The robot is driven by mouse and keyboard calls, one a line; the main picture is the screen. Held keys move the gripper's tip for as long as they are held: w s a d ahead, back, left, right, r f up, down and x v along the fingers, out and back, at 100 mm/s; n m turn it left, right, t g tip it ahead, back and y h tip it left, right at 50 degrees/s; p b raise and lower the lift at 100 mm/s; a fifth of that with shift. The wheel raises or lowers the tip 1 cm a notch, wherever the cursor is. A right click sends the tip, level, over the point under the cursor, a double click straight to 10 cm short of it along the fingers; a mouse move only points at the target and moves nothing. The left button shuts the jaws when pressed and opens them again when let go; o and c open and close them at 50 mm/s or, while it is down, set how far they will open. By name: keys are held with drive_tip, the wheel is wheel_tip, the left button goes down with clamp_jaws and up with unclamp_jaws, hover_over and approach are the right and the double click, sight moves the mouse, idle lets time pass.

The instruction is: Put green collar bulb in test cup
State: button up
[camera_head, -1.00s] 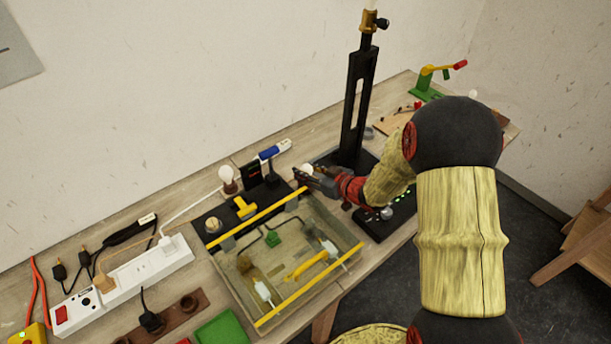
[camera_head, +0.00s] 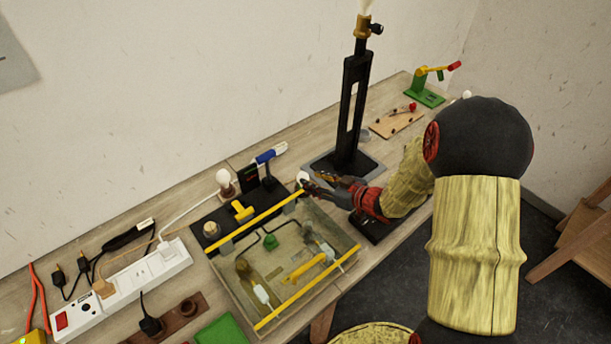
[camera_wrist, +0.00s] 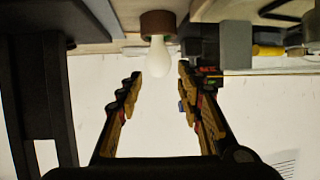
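A white bulb (camera_head: 303,177) stands at my gripper's tips, behind the clear tray. In the wrist view, which is upside down, this bulb (camera_wrist: 160,57) sits upright in a brown holder (camera_wrist: 158,23). It shows in the gap between the fingers, near their tips. My gripper (camera_wrist: 159,72) is open and empty. In the head view my gripper (camera_head: 308,185) reaches in from the right. A second white bulb (camera_head: 223,177) stands in a brown holder further left. A round pale socket (camera_head: 211,228) sits on the black panel; I cannot tell whether it is the test cup.
The clear tray (camera_head: 330,228) with yellow bars lies just in front of my gripper. A tall black lamp stand (camera_head: 347,115) rises close behind it. A white power strip (camera_head: 125,285) lies at the left. A wooden board (camera_head: 396,122) and green stand (camera_head: 425,95) are at the back right.

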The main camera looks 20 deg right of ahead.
drive_tip(key=s+d+r+m+h, duration=0.1)
drive_tip(key=s+d+r+h, duration=0.15)
drive_tip(key=r, duration=0.35)
drive_tip(key=s+d+r+m+h+p, duration=0.1)
drive_tip(key=d+r+h, duration=0.2)
drive_tip(key=d+r, duration=0.15)
drive_tip(key=s+d+r+m+h, duration=0.1)
drive_tip(key=s+d+r+h, duration=0.15)
drive_tip(key=r, duration=0.45)
drive_tip(key=s+a+r+m+g, duration=0.1)
drive_tip(key=s+a, duration=0.3)
drive_tip(key=s, duration=0.4)
drive_tip(key=s+a+r+m+g+y, duration=0.1)
drive_tip(key=s+a+r+g, duration=0.1)
drive_tip(key=s, duration=0.5)
drive_tip(key=s+a+r+m+g, duration=0.1)
drive_tip(key=s+a+r+g, duration=0.1)
drive_tip(key=s+a, duration=0.4)
drive_tip(key=s+g, duration=0.1)
drive_tip(key=s, duration=0.1)
drive_tip(key=shift+s+a, duration=0.2)
drive_tip(key=shift+s, duration=0.1)
drive_tip(key=shift+r, duration=0.1)
